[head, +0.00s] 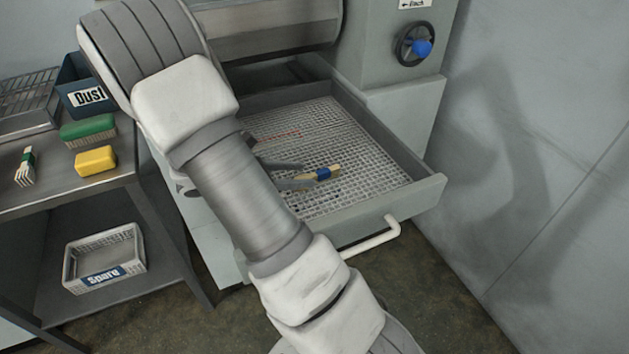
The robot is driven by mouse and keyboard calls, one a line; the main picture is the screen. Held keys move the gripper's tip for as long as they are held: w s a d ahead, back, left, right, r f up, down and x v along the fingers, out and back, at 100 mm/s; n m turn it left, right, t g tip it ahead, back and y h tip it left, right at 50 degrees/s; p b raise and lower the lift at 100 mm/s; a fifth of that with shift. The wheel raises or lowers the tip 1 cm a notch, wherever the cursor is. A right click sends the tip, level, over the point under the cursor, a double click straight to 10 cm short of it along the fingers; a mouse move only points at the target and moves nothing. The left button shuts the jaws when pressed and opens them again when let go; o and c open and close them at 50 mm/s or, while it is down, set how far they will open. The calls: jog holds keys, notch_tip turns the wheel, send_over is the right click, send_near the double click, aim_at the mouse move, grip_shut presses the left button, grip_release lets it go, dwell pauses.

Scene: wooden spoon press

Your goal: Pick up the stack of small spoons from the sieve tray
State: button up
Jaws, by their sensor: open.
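The sieve tray (372,140) is a pulled-out grey drawer with a wire-mesh floor, in the middle of the head view. The stack of small spoons (331,172) lies on the mesh, pale wood with a blue band around it. My gripper (308,177) is low over the mesh at the stack's left end, its dark fingers apart. One finger shows on the upper-left side of the stack and one on its lower-left side. I cannot tell whether either finger touches it. My own arm hides the left part of the tray and most of the gripper's body.
A white handle (372,241) juts from the tray's front. A table at left holds a blue "Dust" bin (84,88), a green brush (88,130), a yellow block (95,161) and a fork-like tool (25,168). A "Spare" basket (104,257) sits below. A wall stands at right.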

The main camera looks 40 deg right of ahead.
aim_at(311, 175)
jog(key=b+x, duration=0.1)
jog(key=x, duration=0.1)
jog(key=f+b+x, duration=0.1)
jog(key=x, duration=0.2)
jog(key=shift+w+a+b, duration=0.2)
jog(key=shift+w+b, duration=0.05)
jog(key=shift+b, duration=0.05)
jog(key=shift+d, duration=0.2)
jog(key=shift+r, duration=0.1)
grip_shut()
